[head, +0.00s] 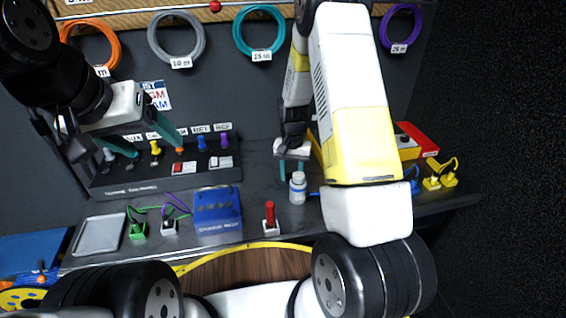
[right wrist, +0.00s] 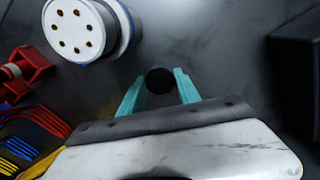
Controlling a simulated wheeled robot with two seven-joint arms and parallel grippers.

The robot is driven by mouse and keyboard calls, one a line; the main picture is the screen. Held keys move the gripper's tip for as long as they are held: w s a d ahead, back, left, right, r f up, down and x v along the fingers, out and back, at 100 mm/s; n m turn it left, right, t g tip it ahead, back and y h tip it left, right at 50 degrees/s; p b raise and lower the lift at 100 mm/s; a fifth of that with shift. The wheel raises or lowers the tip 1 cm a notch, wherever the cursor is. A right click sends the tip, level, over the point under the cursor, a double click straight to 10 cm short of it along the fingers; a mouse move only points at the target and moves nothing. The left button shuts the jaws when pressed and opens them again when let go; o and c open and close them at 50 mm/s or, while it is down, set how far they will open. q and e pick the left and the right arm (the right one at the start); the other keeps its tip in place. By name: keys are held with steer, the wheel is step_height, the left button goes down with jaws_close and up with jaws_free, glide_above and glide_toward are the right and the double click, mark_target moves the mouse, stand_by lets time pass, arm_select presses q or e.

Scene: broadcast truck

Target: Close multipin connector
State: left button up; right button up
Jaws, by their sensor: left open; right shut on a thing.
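In the right wrist view, the round white connector face (right wrist: 75,30) with a ring of dark contacts shows at the upper left, with a blue edge. It may be the white cylinder with a blue band (head: 298,188) that stands upright on the bench in the head view. My right gripper (right wrist: 160,85) is shut on a small round black thing (right wrist: 160,80), apart from the connector face. My left gripper (head: 157,149) is open and empty over the labelled panel.
The labelled panel (head: 135,183) carries several coloured plugs. On the bench are a grey tray (head: 99,235), a blue box (head: 217,212) and a red post (head: 270,214). A red and yellow box (head: 417,141) is partly behind my right arm. Coloured cable coils (head: 259,30) hang behind.

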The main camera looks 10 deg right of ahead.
mark_target(291, 177)
steer(key=shift+r, duration=0.1)
step_height(291, 177, up, 10)
stand_by(0.5)
